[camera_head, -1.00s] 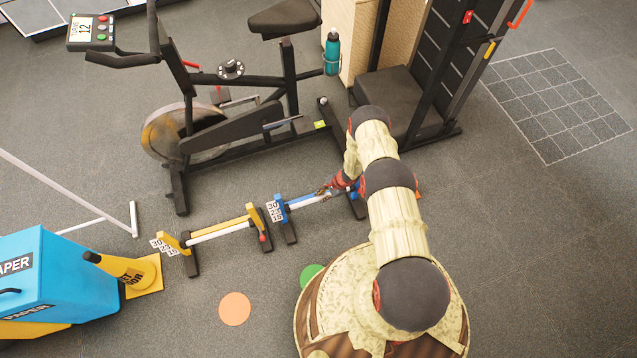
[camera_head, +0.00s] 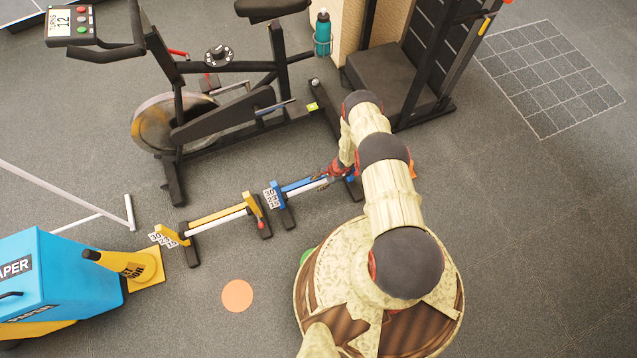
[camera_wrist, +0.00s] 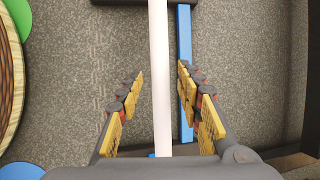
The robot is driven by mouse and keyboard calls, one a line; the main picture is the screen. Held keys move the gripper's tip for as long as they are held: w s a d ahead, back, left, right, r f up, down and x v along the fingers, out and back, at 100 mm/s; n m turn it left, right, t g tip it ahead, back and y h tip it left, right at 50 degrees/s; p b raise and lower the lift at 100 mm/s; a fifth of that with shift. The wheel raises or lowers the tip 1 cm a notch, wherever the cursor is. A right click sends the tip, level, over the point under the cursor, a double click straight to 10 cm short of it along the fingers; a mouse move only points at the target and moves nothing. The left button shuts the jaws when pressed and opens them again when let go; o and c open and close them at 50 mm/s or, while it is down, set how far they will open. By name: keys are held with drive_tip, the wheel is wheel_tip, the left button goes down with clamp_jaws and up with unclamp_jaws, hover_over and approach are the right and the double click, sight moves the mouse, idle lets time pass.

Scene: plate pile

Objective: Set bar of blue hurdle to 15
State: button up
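The blue hurdle (camera_head: 287,217) stands on the floor beside the yellow hurdle, with a number card (camera_head: 272,197) at its left post. Its white bar (camera_head: 309,186) runs beside the blue rail (camera_head: 298,184). My gripper (camera_head: 332,174) is at the right part of this hurdle, and the arm partly hides that end. In the wrist view my gripper (camera_wrist: 160,75) is open, with one finger on each side of the white bar (camera_wrist: 159,40). Gaps show between bar and fingers. The blue rail (camera_wrist: 184,20) passes under the right finger. The bar's height setting is not readable.
The yellow hurdle (camera_head: 217,216) stands just left. An exercise bike (camera_head: 215,115) stands behind, its base close to the blue hurdle's right end. An orange disc (camera_head: 237,295) lies on open floor.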

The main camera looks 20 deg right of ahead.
drive_tip(key=v, duration=1.2)
drive_tip(key=shift+a, duration=0.1)
idle(0.6)
